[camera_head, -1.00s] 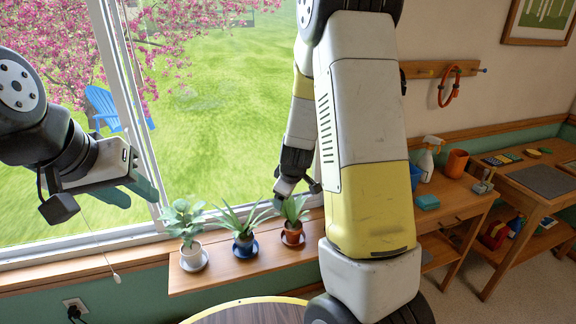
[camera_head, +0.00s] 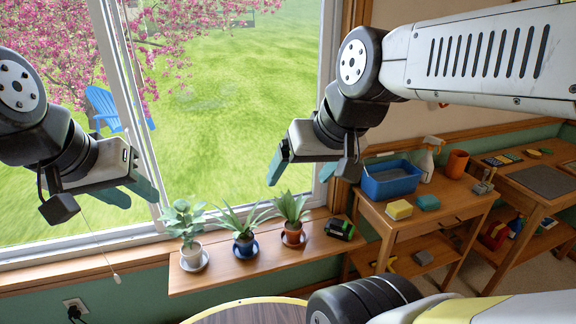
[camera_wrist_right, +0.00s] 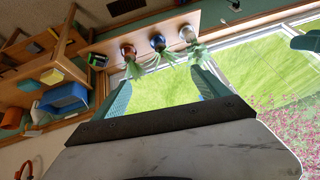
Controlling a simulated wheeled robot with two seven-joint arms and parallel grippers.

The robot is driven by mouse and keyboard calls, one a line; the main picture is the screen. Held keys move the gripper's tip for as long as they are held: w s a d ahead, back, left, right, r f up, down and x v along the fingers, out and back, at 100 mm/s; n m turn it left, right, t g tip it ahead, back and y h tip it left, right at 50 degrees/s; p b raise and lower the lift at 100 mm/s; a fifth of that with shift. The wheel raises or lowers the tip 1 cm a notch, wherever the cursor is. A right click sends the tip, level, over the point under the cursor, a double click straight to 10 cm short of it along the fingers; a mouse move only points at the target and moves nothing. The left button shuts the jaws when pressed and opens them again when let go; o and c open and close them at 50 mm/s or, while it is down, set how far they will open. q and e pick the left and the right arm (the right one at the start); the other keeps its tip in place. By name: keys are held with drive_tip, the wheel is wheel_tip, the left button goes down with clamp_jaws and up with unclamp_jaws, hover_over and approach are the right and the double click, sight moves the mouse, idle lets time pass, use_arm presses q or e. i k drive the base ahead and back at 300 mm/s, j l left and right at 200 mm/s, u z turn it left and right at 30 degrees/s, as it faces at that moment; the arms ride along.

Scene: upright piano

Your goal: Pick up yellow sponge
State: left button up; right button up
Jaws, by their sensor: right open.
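The yellow sponge (camera_head: 398,209) lies near the front left corner of the wooden side table, and it also shows in the right wrist view (camera_wrist_right: 52,76). My right gripper (camera_head: 300,174) is open and empty in front of the window, well to the left of the sponge and apart from it. Its two teal fingers stand wide apart in the right wrist view (camera_wrist_right: 163,84). My left gripper (camera_head: 141,200) is at the far left by the window frame, its teal fingers apart and nothing between them.
A blue bin (camera_head: 392,184) stands behind the sponge, and a teal sponge (camera_head: 427,202) lies right of it. A spray bottle (camera_head: 428,160) and an orange pot (camera_head: 456,164) stand farther back. Potted plants (camera_head: 243,243) and a dark green-black object (camera_head: 340,228) line the sill shelf.

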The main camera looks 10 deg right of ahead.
sight(398, 210)
drive_tip(key=z, duration=1.55)
